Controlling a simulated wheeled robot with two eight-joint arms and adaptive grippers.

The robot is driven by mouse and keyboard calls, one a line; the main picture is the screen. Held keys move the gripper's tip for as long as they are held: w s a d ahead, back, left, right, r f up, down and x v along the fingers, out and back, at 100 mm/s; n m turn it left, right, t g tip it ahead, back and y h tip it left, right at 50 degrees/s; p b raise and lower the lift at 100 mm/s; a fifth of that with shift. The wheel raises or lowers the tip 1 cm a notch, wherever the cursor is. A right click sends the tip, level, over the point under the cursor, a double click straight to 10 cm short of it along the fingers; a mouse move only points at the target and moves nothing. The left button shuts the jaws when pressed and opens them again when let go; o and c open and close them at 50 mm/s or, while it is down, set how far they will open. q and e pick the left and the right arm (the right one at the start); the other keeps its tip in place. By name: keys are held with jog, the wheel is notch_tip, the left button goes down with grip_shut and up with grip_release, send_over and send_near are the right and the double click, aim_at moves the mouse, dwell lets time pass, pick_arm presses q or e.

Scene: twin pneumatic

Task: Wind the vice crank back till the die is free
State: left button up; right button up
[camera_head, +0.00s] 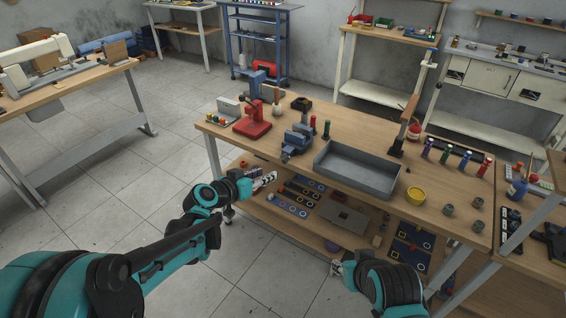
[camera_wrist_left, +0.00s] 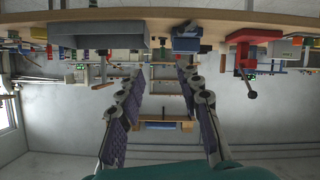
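The blue vice (camera_head: 297,140) stands near the front edge of the wooden workbench. Its front end, where a crank would be, points toward me at the edge, but the crank is too small to make out. I cannot make out a die in its jaws. In the left wrist view, which is upside down, the vice (camera_wrist_left: 187,40) lies ahead of the fingers. My left gripper (camera_head: 264,181) is in front of the bench, below and left of the vice; its fingers (camera_wrist_left: 163,75) are spread and empty. My right gripper (camera_head: 338,268) is lower, right of the vice; its fingers are unclear.
A red press (camera_head: 252,122) stands left of the vice. A lower shelf (camera_head: 300,226) holds several parts under the top. The tiled floor before the bench is clear.

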pick_arm(q)
jog(key=w+d+f+t+h, duration=0.2)
jog(key=w+f, duration=0.3)
jog(key=w, duration=0.3)
jog(key=t, duration=0.2)
send_near(284, 163)
jog(key=w, duration=0.2)
jog(key=shift+h, duration=0.3)
jog(key=x, duration=0.4)
jog(key=b+x, duration=0.1)
jog(key=x, duration=0.3)
jog(key=shift+s+d+f, duration=0.15)
jog(key=shift+s+d, duration=0.05)
jog(key=shift+d, duration=0.05)
grip_shut()
